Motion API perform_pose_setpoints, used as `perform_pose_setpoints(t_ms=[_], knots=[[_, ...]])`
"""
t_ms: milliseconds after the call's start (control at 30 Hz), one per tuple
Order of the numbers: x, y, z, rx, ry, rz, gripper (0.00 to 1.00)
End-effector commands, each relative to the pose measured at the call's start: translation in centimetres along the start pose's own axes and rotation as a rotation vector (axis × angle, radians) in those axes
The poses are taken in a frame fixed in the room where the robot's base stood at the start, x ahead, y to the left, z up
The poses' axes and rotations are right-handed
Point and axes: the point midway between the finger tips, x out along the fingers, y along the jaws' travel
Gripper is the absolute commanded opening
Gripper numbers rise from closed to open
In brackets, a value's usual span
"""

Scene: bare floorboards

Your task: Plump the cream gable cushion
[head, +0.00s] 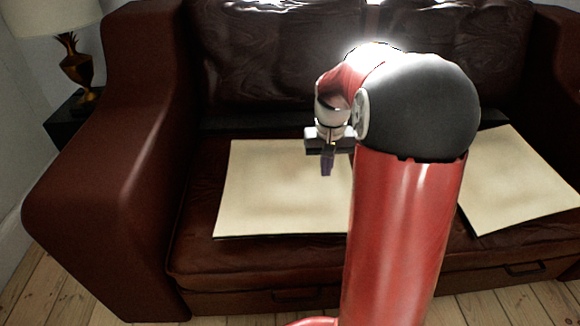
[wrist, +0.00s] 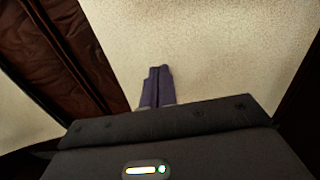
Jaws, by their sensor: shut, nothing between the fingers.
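Two flat, cream, square cushions lie on the brown sofa seat. The left cushion (head: 275,195) is under my gripper (head: 327,170), and its right side is hidden behind my arm. The right cushion (head: 520,180) lies turned at an angle, to the right of my arm. I cannot tell by shape which one is the gable cushion. My gripper is shut and empty, with its fingers pointing down over the left cushion. In the wrist view the closed fingertips (wrist: 160,70) show against a cream cushion face (wrist: 220,50); whether they touch it is unclear.
The brown leather sofa (head: 120,190) has a high armrest at left and a tall backrest behind the cushions. A lamp (head: 75,60) stands on a dark side table (head: 62,122) beyond the left armrest. Bare floorboards (head: 70,285) lie in front.

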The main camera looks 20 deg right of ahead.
Motion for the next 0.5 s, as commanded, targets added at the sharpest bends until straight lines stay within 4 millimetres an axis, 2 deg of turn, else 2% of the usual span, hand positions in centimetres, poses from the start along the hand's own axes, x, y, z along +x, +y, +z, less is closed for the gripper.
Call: perform_pose_setpoints(t_ms=[233, 500], knots=[[0.3, 0.0, 0.0, 0.0, 0.0, 0.0, 0.0], [2.2, 0.0, 0.0, 0.0, 0.0, 0.0, 0.0]])
